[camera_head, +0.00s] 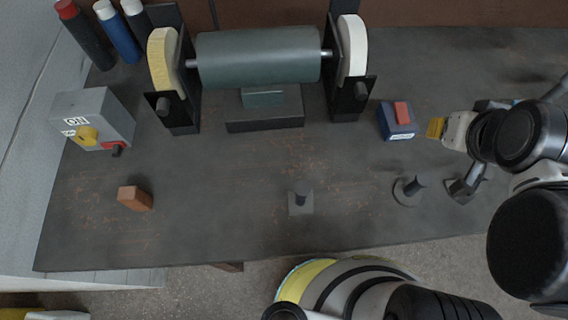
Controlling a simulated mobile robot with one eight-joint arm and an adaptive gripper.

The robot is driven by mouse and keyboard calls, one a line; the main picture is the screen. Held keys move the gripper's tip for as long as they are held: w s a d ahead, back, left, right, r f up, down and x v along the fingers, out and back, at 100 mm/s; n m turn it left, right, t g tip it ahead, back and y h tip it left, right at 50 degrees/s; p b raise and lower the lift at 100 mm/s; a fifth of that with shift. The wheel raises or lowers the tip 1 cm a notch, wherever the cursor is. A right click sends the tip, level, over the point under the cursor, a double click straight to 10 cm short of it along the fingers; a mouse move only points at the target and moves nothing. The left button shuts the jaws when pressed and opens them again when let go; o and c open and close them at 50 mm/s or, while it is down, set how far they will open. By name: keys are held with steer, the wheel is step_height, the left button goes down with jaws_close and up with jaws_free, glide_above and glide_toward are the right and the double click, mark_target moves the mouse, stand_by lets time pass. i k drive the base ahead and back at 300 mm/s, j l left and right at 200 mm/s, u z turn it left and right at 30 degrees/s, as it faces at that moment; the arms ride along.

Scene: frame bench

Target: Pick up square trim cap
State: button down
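The square trim cap (298,208) looks to be the grey piece with a flat square base and a dark upright knob, standing on the front middle of the bench. My gripper (436,128) is at the right of the bench, well to the right of this cap and farther back, apart from it. Its yellow tip points left, near a blue box. I see it from the side and cannot tell whether its fingers are open or shut.
A round-based cap (408,194) and another knobbed piece (462,190) stand to the right, the latter near my arm. A brown block (135,198) lies left. Bench around the square cap is clear.

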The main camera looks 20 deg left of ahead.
mark_target(300, 200)
steer(key=u, duration=1.45)
